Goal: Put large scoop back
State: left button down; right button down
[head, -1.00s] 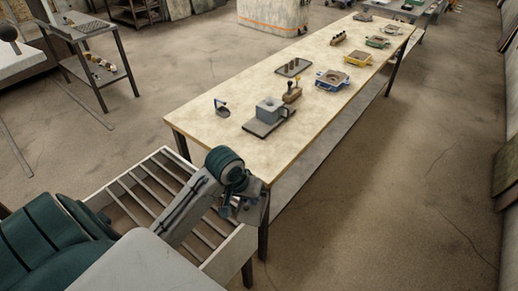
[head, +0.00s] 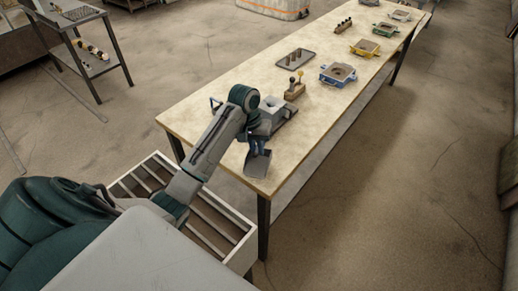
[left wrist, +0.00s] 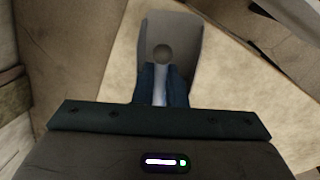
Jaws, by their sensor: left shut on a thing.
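My left gripper (head: 257,142) is shut on the large scoop (head: 258,164), a grey scoop. It holds the scoop over the near end of the long table (head: 210,135), with the scoop's pan pointing toward the table's near right corner. In the left wrist view the two dark fingers (left wrist: 161,84) close on the scoop's handle, and the pan (left wrist: 172,28) with a round dark spot reaches away from them over the pale tabletop. I cannot tell the exact height above the table. My right gripper is out of view.
A grey block on a plate (head: 285,116) stands just behind my gripper, partly hidden. A wooden holder (head: 294,92), a dark tray (head: 292,62), a blue mould (head: 338,80) and a yellow mould (head: 364,51) stand farther along. A slatted bin (head: 246,240) adjoins the near end.

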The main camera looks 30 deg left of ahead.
aim_at(259, 162)
pick_arm(q)
jog(key=shift+w+a+r, duration=0.15)
jog(key=shift+w, duration=0.6)
jog(key=shift+p, duration=0.3)
notch_tip(259, 162, down, 4)
jog(key=shift+w+a+r+p, duration=0.1)
jog(key=shift+p, duration=0.45)
jog(key=shift+r, duration=0.1)
jog(key=c, duration=1.5)
grip_release()
